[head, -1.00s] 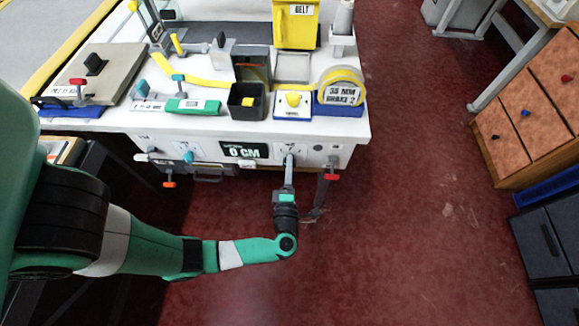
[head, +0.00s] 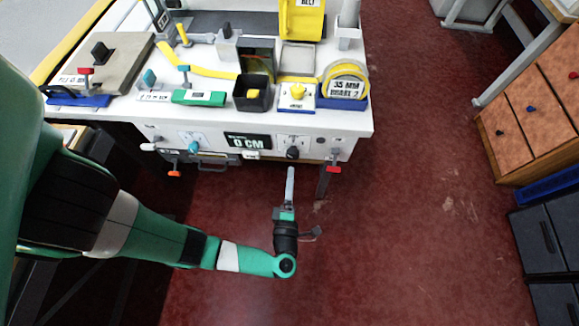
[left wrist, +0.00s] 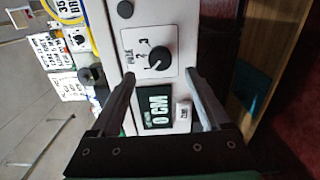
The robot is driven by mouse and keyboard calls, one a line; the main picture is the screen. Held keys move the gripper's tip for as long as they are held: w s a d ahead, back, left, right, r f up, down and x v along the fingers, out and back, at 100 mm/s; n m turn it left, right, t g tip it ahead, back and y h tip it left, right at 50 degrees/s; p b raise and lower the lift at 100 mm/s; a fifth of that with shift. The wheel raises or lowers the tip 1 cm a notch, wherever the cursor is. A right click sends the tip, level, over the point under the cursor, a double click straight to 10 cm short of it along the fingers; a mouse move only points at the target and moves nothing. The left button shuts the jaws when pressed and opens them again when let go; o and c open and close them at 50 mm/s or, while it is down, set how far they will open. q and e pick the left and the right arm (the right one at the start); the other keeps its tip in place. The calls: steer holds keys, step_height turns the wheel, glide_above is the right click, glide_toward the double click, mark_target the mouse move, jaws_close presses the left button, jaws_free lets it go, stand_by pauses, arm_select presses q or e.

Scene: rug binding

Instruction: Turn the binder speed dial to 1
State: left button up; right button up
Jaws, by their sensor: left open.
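The black dial (head: 292,153) is on the white front panel of the bench, right of the "0 CM" display (head: 248,142). In the left wrist view the dial (left wrist: 160,58) sits on a white plate with numbers around it, turned sideways; 2 and 3 are legible. I cannot tell for sure which number it points at. My left gripper (head: 290,172) is in front of the panel, apart from the dial. In the left wrist view its fingers (left wrist: 158,80) are spread and empty, with the dial showing between and beyond them. My right gripper is not in view.
A teal knob (head: 193,147) is further left on the panel. A red-handled clamp (head: 332,170) hangs at the panel's right, near my left gripper. A white button (head: 250,155) is under the display. The red floor (head: 420,220) to the right is clear.

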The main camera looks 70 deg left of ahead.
arm_select(q)
steer(key=v, duration=0.4)
stand_by(0.4)
